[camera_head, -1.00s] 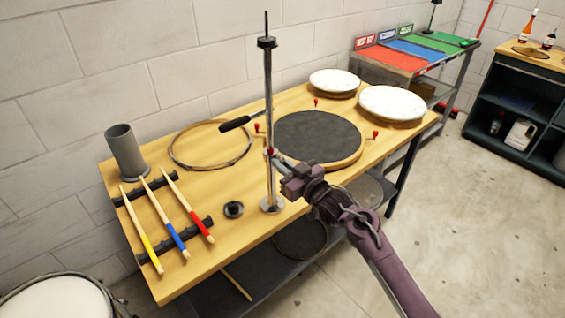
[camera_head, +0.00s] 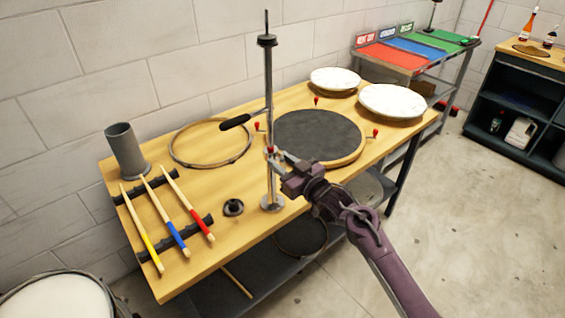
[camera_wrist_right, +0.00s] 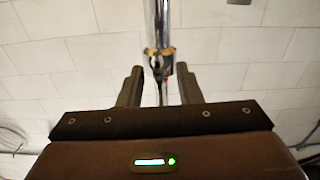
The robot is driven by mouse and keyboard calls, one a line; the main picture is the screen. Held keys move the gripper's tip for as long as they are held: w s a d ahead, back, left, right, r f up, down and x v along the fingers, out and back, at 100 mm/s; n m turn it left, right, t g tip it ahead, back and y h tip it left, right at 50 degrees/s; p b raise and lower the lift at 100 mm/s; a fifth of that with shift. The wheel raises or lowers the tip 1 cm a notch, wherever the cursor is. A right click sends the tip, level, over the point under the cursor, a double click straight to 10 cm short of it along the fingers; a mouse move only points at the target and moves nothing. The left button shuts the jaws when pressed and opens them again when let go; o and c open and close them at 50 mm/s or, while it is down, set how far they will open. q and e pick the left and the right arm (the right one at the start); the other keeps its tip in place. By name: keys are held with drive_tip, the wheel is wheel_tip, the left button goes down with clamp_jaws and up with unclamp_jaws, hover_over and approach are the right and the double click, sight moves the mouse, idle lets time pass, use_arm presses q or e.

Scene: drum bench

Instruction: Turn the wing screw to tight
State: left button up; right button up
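A tall chrome stand (camera_head: 268,100) rises from a round base at the front of the wooden bench. A clamp collar (camera_wrist_right: 160,55) with a small metal part facing me sits on the post; I take that part for the wing screw, but its wings are not clear. A small red mark shows at that height in the head view. My right gripper (camera_head: 278,156) is at the stand, level with the collar. In the wrist view its two fingers (camera_wrist_right: 160,75) are apart, one on each side of the screw, with gaps visible. My left gripper is not in view.
A black-handled rod (camera_head: 235,122) sticks out left from the post above my gripper. A dark drum pad (camera_head: 315,136) lies behind the stand. A hoop (camera_head: 210,143), a grey cup (camera_head: 125,150) and sticks (camera_head: 175,200) are to the left. A black knob (camera_head: 233,207) sits near the base.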

sight(285, 165)
drive_tip(key=b+v, duration=0.1)
drive_tip(key=v, duration=0.5)
drive_tip(key=shift+s+d+f, duration=0.1)
drive_tip(key=shift+s+d, duration=0.15)
drive_tip(key=shift+s, duration=0.05)
drive_tip(key=shift+s+d+b, duration=0.3)
drive_tip(key=shift+s, duration=0.1)
